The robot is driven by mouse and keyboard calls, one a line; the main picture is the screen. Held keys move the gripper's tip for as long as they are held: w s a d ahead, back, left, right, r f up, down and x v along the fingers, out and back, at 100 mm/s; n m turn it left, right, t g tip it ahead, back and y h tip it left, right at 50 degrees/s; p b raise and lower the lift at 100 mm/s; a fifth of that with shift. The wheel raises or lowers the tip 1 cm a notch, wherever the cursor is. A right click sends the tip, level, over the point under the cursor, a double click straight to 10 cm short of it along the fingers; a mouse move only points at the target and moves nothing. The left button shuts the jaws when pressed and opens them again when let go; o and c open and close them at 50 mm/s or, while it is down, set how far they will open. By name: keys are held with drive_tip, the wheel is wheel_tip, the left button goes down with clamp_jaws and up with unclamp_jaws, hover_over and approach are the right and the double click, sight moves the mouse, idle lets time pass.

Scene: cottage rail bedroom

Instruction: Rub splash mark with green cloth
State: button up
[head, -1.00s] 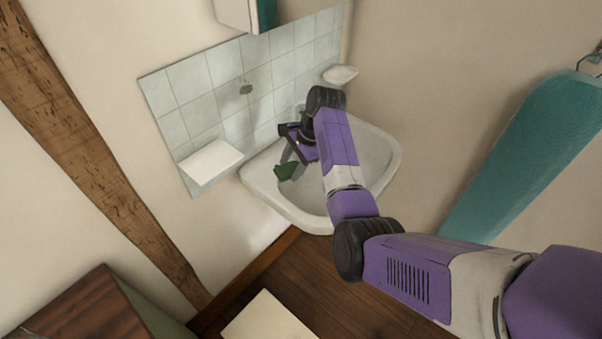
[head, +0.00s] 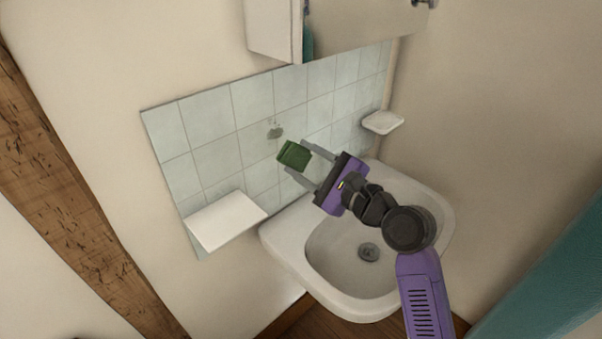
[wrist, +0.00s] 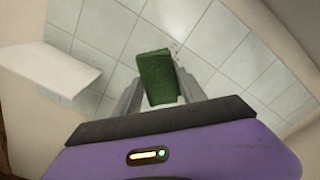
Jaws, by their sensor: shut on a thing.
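The green cloth (head: 294,155) is a small folded dark green pad between the fingertips of my gripper (head: 297,159). My gripper is shut on it, and the cloth also shows between the fingers in the wrist view (wrist: 157,77). A small grey splash mark (head: 275,131) is on the white wall tiles, just above and left of the cloth in the head view. In the wrist view faint grey specks lie just beyond the cloth's far edge. The cloth appears apart from the mark; whether it touches the tiles I cannot tell.
The white washbasin (head: 284,239) stands below my arm. A white shelf (head: 225,219) juts from the tiles at lower left, and a soap dish (head: 383,122) at right. A mirrored cabinet (head: 270,30) hangs above. A teal hanging thing (head: 555,265) is at far right.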

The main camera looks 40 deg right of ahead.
sight(283, 132)
drive_tip(key=shift+w+r, duration=0.15)
drive_tip(key=shift+w, duration=0.25)
drive_tip(key=shift+w+b, duration=0.55)
drive_tip(key=shift+w, duration=2)
drive_tip(key=shift+w, duration=0.95)
drive_tip(key=shift+s+d+p, duration=0.1)
drive_tip(key=shift+d+p, duration=0.2)
drive_tip(key=shift+d, duration=1.75)
drive_tip(key=shift+p, duration=0.4)
